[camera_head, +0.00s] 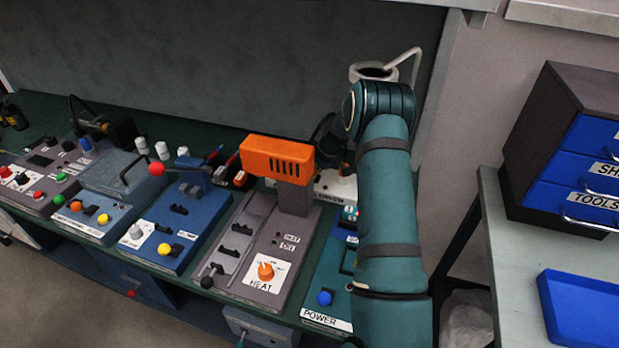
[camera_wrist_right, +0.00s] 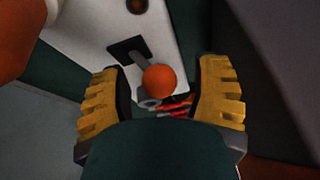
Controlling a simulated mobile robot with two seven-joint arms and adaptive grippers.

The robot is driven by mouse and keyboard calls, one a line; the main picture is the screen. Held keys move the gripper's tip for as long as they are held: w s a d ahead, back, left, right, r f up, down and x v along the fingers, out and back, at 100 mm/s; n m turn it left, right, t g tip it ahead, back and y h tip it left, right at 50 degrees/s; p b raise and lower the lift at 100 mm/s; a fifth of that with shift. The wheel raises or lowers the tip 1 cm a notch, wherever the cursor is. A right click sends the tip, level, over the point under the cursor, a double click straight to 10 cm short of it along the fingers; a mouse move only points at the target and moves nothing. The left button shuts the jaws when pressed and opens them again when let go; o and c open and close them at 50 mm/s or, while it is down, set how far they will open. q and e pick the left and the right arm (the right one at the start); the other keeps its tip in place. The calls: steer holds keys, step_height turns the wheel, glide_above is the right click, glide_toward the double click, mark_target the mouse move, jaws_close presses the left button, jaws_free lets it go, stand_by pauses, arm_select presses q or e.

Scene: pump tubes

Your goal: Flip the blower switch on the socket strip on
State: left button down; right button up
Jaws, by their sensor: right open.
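The white socket strip (camera_head: 336,190) lies at the back right of the bench in the head view, partly behind my right arm. In the right wrist view the white strip (camera_wrist_right: 105,30) shows a switch lever (camera_wrist_right: 141,61) in a dark slot, with an orange ball knob (camera_wrist_right: 159,80) on its end. My right gripper (camera_wrist_right: 160,76) is open, its yellow fingers on either side of the knob with gaps visible. I cannot tell the knob's depth between them. In the head view my right gripper is mostly hidden behind the orange blower housing and my arm. My left gripper is not in view.
The orange blower housing (camera_head: 277,160) stands just left of my right arm, above the grey HEAT unit (camera_head: 262,245). The teal POWER unit (camera_head: 325,299) is in front. Several control boxes fill the bench to the left. A drawer cabinet (camera_head: 560,140) and blue tray (camera_head: 582,308) are right.

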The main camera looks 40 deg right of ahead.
steer(key=shift+x, duration=1.05)
